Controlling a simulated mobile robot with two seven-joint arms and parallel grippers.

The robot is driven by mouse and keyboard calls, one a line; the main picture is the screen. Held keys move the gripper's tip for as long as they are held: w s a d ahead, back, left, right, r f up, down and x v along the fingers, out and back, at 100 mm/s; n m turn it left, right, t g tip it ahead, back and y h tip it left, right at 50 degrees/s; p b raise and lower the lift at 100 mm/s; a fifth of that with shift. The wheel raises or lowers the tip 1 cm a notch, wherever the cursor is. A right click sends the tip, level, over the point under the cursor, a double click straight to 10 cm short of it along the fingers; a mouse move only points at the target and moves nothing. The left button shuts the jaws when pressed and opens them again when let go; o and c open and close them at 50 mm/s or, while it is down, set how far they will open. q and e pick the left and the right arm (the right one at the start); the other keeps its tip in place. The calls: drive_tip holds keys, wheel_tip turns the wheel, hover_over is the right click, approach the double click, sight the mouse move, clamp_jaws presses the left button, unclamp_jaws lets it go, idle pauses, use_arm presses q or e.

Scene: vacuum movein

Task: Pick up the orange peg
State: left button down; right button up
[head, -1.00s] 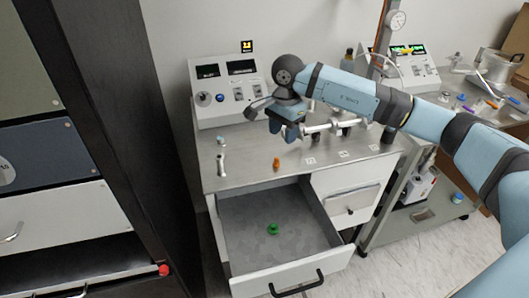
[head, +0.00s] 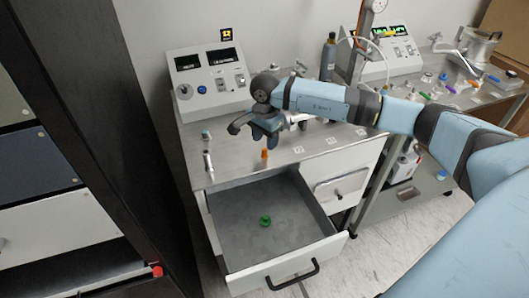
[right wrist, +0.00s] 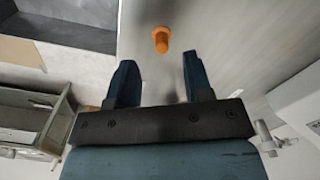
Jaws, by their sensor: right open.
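The orange peg (head: 264,154) stands on the steel worktop near its front edge, just behind the open drawer. In the right wrist view the orange peg (right wrist: 161,39) lies beyond the fingertips, roughly in line with the gap between them. My right gripper (head: 266,139) is above and close to the peg in the head view. In the right wrist view my right gripper (right wrist: 154,72) has its two dark blue fingers apart, with nothing between them. The left gripper is not in view.
An open drawer (head: 240,245) with a green peg (head: 265,221) juts out below the worktop (head: 228,178). A control box (head: 212,82) stands behind. A small metal valve fitting (head: 208,160) stands at the worktop's left. A dark cabinet (head: 110,130) rises at left.

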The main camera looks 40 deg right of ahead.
sight(265, 149)
wheel_tip(265, 149, down, 4)
drive_tip(key=shift+w+f+p, duration=0.1)
drive_tip(key=shift+f+p, duration=0.05)
drive_tip(key=shift+p, duration=0.15)
clamp_jaws()
drive_tip(key=shift+r, duration=0.2)
